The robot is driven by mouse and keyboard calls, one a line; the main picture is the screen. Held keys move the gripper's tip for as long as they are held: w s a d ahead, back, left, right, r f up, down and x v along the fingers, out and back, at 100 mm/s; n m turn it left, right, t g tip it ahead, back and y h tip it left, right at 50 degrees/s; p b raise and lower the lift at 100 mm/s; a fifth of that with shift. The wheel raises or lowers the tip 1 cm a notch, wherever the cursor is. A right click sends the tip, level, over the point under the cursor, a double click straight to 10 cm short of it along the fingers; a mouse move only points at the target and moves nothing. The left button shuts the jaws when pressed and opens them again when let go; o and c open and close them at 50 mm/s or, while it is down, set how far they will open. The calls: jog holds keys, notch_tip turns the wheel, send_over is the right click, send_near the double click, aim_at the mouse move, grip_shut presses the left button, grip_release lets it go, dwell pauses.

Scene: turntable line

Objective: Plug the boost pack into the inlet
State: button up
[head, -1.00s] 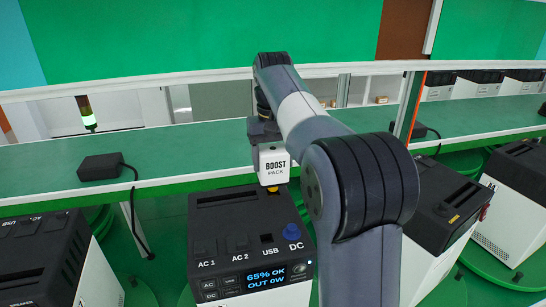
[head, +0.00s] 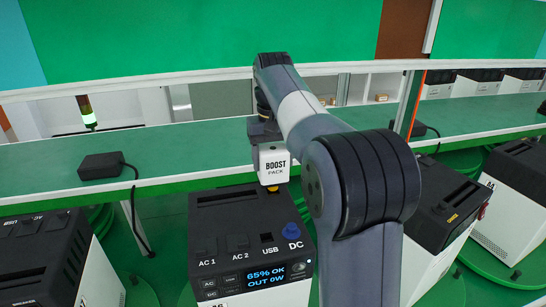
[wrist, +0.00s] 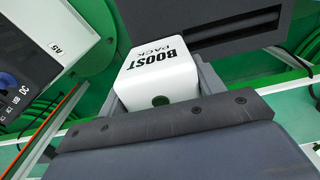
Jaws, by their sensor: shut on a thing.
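The white boost pack (head: 274,166) is held in my gripper (head: 264,132), behind the back right of the middle power station's (head: 222,222) black top. In the wrist view my gripper (wrist: 160,92) has a finger on each side of the boost pack (wrist: 150,82), its lettering showing. A small yellow part (head: 273,188) shows right under the pack; I cannot tell whether it belongs to the pack or the station. I cannot make out the inlet, nor whether pack and station touch. The station's screen reads 65% OK, OUT 0W.
Other power stations stand at left (head: 42,255) and right (head: 448,215). A black adapter (head: 101,166) with a hanging cable lies on the green shelf (head: 190,150) behind. The shelf's white front edge runs close behind the middle station.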

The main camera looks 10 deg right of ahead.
jog(key=shift+f+b, duration=0.45)
jog(key=shift+f, duration=0.8)
dwell(0.8)
jog(key=o, duration=1.7)
jog(key=shift+f, duration=0.1)
notch_tip(320, 180, up, 11)
jog(key=shift+f+p, duration=0.1)
jog(key=shift+p, duration=0.45)
jog(key=shift+f+b, duration=0.45)
jog(key=shift+f, duration=4.6)
jog(key=shift+f, duration=0.15)
